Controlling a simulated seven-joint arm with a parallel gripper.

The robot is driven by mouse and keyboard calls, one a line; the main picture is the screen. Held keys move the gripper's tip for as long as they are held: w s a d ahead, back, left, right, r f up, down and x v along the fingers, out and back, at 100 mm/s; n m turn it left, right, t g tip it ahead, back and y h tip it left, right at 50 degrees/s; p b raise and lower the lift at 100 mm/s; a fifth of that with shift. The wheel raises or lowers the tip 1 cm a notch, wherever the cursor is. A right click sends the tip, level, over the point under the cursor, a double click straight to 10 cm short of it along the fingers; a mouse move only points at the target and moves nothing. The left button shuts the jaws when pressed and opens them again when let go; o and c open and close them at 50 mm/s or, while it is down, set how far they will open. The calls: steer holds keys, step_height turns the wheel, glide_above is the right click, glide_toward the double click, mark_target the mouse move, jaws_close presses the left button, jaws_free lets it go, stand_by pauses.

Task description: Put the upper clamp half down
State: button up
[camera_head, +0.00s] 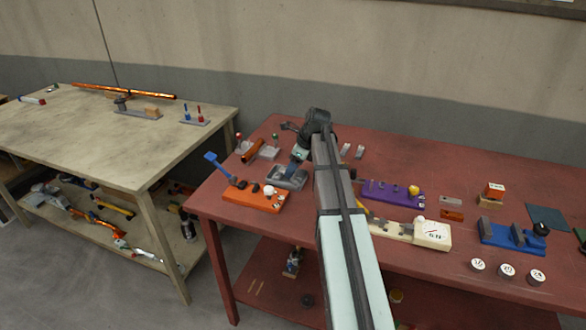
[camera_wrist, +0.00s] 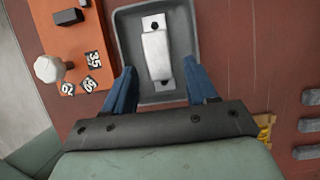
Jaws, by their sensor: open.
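The upper clamp half (camera_wrist: 156,52) is a pale silver metal piece with a raised middle and flat ends, one with a dark hole. It lies in a shallow grey tray (camera_wrist: 124,30), seen in the wrist view. My gripper (camera_wrist: 159,68) has two blue fingers spread apart, one on each side of the near part of the piece, with gaps between. No contact with the piece shows. In the head view my gripper (camera_head: 297,156) is over the tray (camera_head: 301,184), and my arm hides part of the area.
An orange base (camera_head: 248,200) with a blue lever and white knob stands beside the tray. A copper-coloured cylinder (camera_head: 253,150) lies behind it. Right of my arm are a purple base (camera_head: 385,190), a cream gauge block (camera_head: 432,235) and a blue fixture (camera_head: 508,236).

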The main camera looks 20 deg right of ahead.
steer(key=v, duration=1.1)
steer(key=shift+r, duration=0.2)
